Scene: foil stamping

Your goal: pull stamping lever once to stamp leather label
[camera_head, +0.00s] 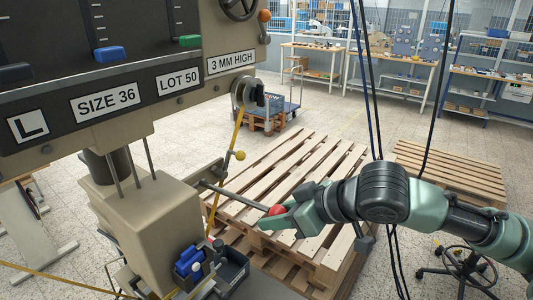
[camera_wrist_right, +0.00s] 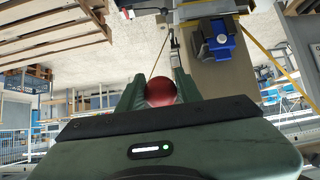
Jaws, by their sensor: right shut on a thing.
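The stamping machine (camera_head: 150,215) stands at the left in the head view, with a beige body and a dark panel above. Its lever (camera_head: 232,194) is a thin metal rod reaching out to the right and ends in a red ball knob (camera_head: 277,210). My right gripper (camera_head: 283,217) is shut on the red knob. In the right wrist view the knob (camera_wrist_right: 160,92) sits between the two green fingers (camera_wrist_right: 158,90). The leather label cannot be made out. My left gripper is not in view.
Stacked wooden pallets (camera_head: 300,185) lie behind and below the lever. A blue part (camera_head: 188,262) and a dark bin (camera_head: 232,268) are at the machine's base. Hanging cables (camera_head: 372,90) pass near my right arm. A stool (camera_head: 460,265) stands at the lower right.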

